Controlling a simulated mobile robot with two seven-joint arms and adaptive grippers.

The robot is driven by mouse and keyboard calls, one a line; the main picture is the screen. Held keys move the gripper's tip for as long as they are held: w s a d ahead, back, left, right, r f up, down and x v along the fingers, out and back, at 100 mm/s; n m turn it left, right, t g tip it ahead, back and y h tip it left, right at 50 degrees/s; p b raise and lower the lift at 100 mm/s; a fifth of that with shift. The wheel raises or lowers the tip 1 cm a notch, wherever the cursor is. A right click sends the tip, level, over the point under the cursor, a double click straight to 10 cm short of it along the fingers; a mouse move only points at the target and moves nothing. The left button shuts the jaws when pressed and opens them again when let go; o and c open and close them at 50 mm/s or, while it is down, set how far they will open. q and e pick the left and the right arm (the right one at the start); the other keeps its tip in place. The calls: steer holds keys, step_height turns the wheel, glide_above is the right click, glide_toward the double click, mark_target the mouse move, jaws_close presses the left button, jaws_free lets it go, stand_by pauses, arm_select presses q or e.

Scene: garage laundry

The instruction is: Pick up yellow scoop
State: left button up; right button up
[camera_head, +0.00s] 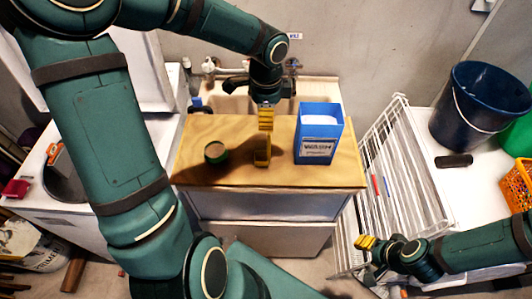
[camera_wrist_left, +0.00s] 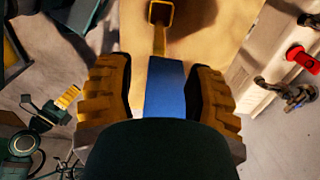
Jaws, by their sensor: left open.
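The yellow scoop (camera_head: 262,155) lies on the wooden top (camera_head: 285,181), between a green can and a blue box. My left gripper (camera_head: 266,118) points down just behind and above it, apart from it as far as I can see. In the left wrist view the scoop (camera_wrist_left: 159,14) is at the top, with its handle running down toward the picture's middle. My left gripper (camera_wrist_left: 162,92) is open there, its two yellow-padded fingers wide apart with nothing held. A blue surface shows between them. My right gripper (camera_head: 366,242) is low at the right; its opening is unclear.
The green can (camera_head: 216,153) stands left of the scoop, and the blue box (camera_head: 318,134) stands close on its right. A sink with taps (camera_head: 209,67) is behind. A white wire rack (camera_head: 395,180) and dark blue bucket (camera_head: 480,108) are at the right.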

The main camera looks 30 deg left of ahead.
mark_target(268, 138)
arm_select(q)
step_height(268, 138, down, 9)
steer(key=shift+d+f+b, duration=0.15)
steer(key=shift+f+b, duration=0.05)
steer(key=shift+b, duration=0.4)
jaws_close()
